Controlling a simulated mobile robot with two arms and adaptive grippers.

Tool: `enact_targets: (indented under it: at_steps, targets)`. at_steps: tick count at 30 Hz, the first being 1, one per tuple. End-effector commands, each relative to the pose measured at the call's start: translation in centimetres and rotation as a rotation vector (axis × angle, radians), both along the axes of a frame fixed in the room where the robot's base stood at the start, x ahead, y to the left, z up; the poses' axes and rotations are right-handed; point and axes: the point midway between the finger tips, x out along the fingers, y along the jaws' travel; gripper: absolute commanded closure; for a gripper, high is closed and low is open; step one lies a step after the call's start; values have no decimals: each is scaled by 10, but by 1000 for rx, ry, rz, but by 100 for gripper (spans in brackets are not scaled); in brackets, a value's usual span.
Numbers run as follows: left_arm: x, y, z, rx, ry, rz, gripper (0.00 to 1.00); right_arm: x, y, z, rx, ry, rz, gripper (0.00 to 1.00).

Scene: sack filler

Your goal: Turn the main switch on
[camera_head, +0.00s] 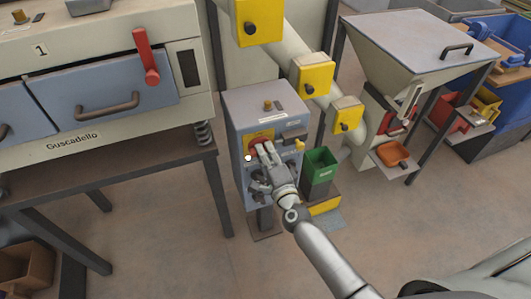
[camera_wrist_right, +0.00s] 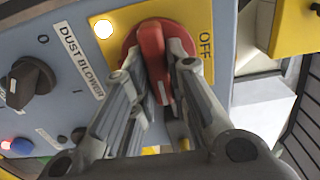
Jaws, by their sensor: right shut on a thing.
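The main switch is a red rotary knob on a yellow plate of the grey control box (camera_head: 262,104). In the right wrist view the red knob (camera_wrist_right: 151,48) stands between the two fingers of my right gripper (camera_wrist_right: 160,75), which are closed on its sides. A white mark shows on the knob's lower end in that view; the word OFF is on the plate to the right. Any other position label is hidden. In the head view my right gripper (camera_head: 265,155) reaches the box front and partly covers the red switch (camera_head: 257,142). My left gripper is out of view.
A black dust blower knob (camera_wrist_right: 30,78) sits beside the switch. A bright white round spot (camera_head: 248,158) shows near the switch. A green bin (camera_head: 320,170) stands right of the box, a machine on a table (camera_head: 110,175) to the left. The floor in front is clear.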

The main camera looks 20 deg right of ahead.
Motion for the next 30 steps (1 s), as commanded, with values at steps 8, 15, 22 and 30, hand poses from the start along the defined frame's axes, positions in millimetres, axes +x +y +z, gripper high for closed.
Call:
enact_targets:
  at_steps: [8, 15, 22, 30]
  targets:
    - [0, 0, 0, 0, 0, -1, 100, 0, 1, -1, 3, 2, 1, 62]
    - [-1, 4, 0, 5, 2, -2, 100, -1, 0, 0, 1, 1, 0, 62]
    - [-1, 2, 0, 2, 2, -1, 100, -19, 0, -2, 1, 3, 0, 62]
    - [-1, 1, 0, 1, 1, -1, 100, -71, -2, -2, 0, 4, 2, 62]
